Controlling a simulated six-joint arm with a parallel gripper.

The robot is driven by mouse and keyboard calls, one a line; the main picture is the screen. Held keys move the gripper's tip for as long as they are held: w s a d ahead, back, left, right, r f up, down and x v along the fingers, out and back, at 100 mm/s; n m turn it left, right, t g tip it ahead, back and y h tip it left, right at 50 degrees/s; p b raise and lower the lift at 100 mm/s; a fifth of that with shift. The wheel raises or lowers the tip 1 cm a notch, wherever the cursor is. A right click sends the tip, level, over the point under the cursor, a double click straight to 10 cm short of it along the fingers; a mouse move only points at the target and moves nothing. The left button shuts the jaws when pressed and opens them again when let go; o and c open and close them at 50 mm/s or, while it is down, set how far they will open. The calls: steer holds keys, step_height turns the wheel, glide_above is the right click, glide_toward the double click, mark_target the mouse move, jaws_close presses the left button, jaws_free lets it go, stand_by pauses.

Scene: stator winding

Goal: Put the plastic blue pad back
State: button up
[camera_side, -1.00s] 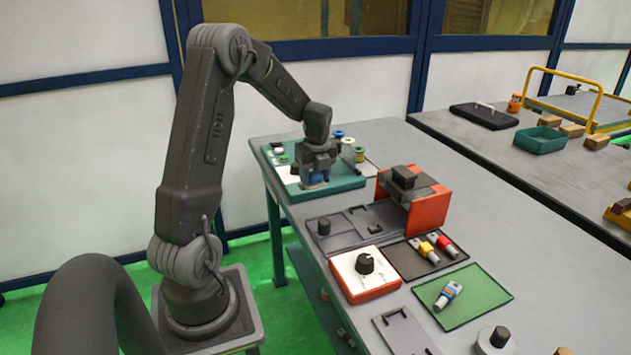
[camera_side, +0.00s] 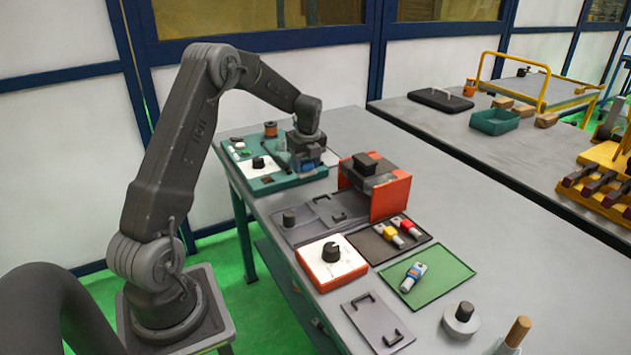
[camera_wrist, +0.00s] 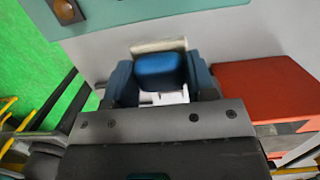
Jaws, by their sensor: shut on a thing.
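The blue plastic pad (camera_wrist: 160,71) sits between the fingers of my gripper (camera_wrist: 161,82) in the wrist view. In the side view, my gripper (camera_side: 308,166) is shut on the pad and points down at the right part of the teal board (camera_side: 268,187). A little blue of the pad (camera_side: 309,168) shows under the jaws. The gap between pad and board is hard to tell. A pale piece shows behind and below the pad in the wrist view.
A white panel with a black knob (camera_side: 258,163) lies on the board left of my gripper. A copper spool (camera_side: 270,129) stands behind. An orange-red bracket with a dark block (camera_side: 390,196) stands close on the right. Grey plates (camera_side: 320,213) lie in front.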

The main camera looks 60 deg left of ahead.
mark_target(316, 190)
steer(key=w+f, duration=0.1)
steer(key=w+d, duration=0.1)
steer(key=shift+w+d+f, duration=0.2)
steer(key=shift+w+f, duration=0.1)
steer(key=shift+f, duration=2.05)
steer(key=shift+f, duration=0.2)
steer(key=o, duration=0.8)
